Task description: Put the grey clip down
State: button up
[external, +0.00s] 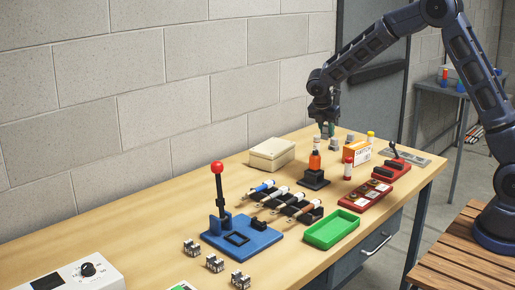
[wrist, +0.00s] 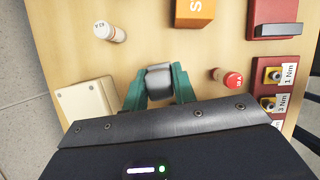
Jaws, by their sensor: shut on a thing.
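The grey clip (wrist: 160,80) is between the two green fingertips of my gripper (wrist: 160,88) in the wrist view. The gripper is shut on it. In the external view my gripper (external: 327,129) points down over the far part of the workbench, past the cream box. The clip is very small there, and I cannot tell whether it touches the bench top or hangs just above it.
An orange box (wrist: 194,11) is ahead of the clip, a red-capped bottle (wrist: 229,78) to its right and a white bottle (wrist: 109,31) to its left. The cream box (wrist: 86,103) is at lower left. Red blocks (wrist: 273,30) line the right. Bare wood lies between them.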

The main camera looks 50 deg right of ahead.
notch_tip(320, 180, up, 7)
jog(key=shift+r, duration=0.1)
jog(key=w+a+r+n+t+y, duration=0.1)
jog(key=w+a+r+n, duration=0.3)
jog(key=w, duration=0.6)
jog(key=w+a+r+n+t, duration=0.1)
jog(key=w+a+r+n, duration=0.3)
jog(key=w, duration=0.6)
send_near(270, 141)
jog(key=shift+m+t, duration=0.3)
jog(key=x, duration=0.5)
jog(key=shift+s+f, duration=0.2)
jog(key=shift+s, duration=0.1)
jog(key=shift+f, duration=0.15)
jog(key=o, duration=1)
